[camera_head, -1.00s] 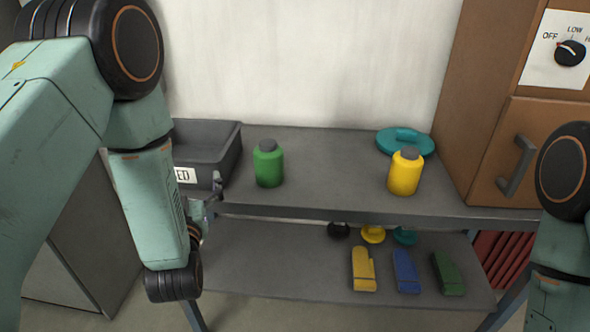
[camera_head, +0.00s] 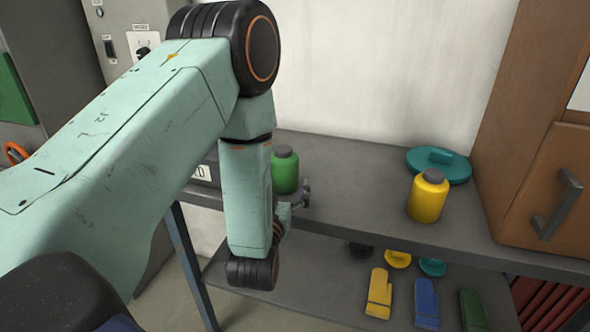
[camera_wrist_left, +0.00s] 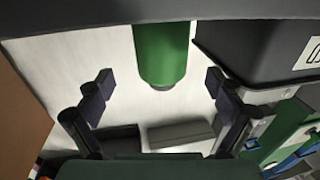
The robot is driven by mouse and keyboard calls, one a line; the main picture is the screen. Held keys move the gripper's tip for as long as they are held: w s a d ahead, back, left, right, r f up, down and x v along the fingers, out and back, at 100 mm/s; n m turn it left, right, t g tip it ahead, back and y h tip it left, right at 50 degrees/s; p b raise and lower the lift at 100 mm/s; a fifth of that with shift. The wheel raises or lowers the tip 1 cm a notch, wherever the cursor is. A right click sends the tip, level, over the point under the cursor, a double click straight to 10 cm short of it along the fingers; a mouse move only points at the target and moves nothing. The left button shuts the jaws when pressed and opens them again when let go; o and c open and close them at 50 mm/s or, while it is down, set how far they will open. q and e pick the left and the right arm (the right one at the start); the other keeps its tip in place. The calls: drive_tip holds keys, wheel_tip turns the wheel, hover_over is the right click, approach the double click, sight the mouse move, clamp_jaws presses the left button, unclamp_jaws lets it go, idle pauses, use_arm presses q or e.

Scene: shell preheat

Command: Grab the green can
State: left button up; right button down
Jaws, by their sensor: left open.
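The green can (camera_head: 285,172) with a grey cap stands upright on the grey tabletop (camera_head: 350,180), partly hidden by my left arm in the head view. My left gripper (camera_head: 297,196) is just in front of the can, near the table's front edge, and mostly hidden by its wrist. In the left wrist view the picture is upside down. There the green can (camera_wrist_left: 161,55) is centred ahead between the two spread fingers of my left gripper (camera_wrist_left: 160,84). The fingers are open and empty, with the can apart from them. My right gripper is not in view.
A dark bin (camera_wrist_left: 250,50) stands close beside the can. A yellow can (camera_head: 427,200) and a teal disc-shaped object (camera_head: 438,177) stand farther right. A brown cabinet (camera_head: 530,190) bounds the right end. Mitts lie on the lower shelf (camera_head: 320,275). The tabletop between the cans is clear.

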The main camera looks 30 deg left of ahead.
sight(281, 175)
use_arm(q)
drive_tip(key=x, duration=0.6)
drive_tip(key=shift+a+b, duration=0.15)
drive_tip(key=shift+b, duration=0.15)
drive_tip(key=shift+w+a+f, duration=0.1)
drive_tip(key=shift+w+a, duration=0.15)
drive_tip(key=shift+a, duration=0.05)
drive_tip(key=shift+d, duration=0.3)
drive_tip(key=c, duration=0.4)
drive_tip(key=shift+a, duration=0.2)
drive_tip(key=c, duration=0.5)
drive_tip(key=shift+d, duration=0.15)
drive_tip(key=c, duration=0.7)
